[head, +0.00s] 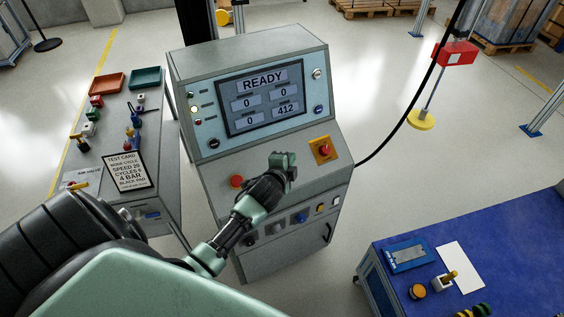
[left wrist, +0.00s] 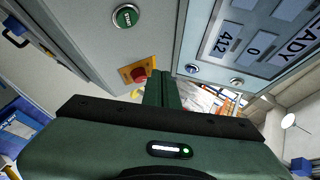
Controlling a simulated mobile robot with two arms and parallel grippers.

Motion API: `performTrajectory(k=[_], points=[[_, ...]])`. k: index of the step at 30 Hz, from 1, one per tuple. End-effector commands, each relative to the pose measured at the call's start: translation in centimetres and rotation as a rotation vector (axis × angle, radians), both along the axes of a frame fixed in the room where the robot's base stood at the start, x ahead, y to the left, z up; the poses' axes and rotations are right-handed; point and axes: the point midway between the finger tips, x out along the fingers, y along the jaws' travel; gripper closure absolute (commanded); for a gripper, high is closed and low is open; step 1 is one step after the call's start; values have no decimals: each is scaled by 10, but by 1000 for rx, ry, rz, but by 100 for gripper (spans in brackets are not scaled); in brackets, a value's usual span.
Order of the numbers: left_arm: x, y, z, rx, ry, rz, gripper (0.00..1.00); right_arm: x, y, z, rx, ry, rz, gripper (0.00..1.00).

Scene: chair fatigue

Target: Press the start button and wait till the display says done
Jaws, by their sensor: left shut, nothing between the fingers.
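The grey console has a display (head: 262,97) reading READY, with 0, 0, 0 and 412 below. Part of the display (left wrist: 258,40) also shows in the left wrist view. The green START button (left wrist: 124,16) sits on the console's panel near the top of the left wrist view; in the head view I cannot make it out, and my left gripper covers part of that panel. My left gripper (head: 283,160) is shut and empty, over the sloping panel. Its closed fingers (left wrist: 161,88) appear below and right of the START button in the wrist view. My right gripper is not in view.
A red emergency stop (head: 324,150) on a yellow plate is right of my left gripper. A red button (head: 236,181) is to its left. A side bench with a test card (head: 126,170) stands left. A blue-topped table (head: 520,235) stands at lower right.

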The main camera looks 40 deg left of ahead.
Motion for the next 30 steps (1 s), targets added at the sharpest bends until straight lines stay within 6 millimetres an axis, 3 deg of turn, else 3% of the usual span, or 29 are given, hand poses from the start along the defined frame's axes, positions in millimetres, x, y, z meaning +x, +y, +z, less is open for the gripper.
performTrajectory(k=[11,24,30], points=[[1,2,-5,0,0,0,100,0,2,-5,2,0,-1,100],[15,28,-56,0,-1,0,100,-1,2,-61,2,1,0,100],[21,38,-70,0,1,0,100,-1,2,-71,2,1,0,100]])
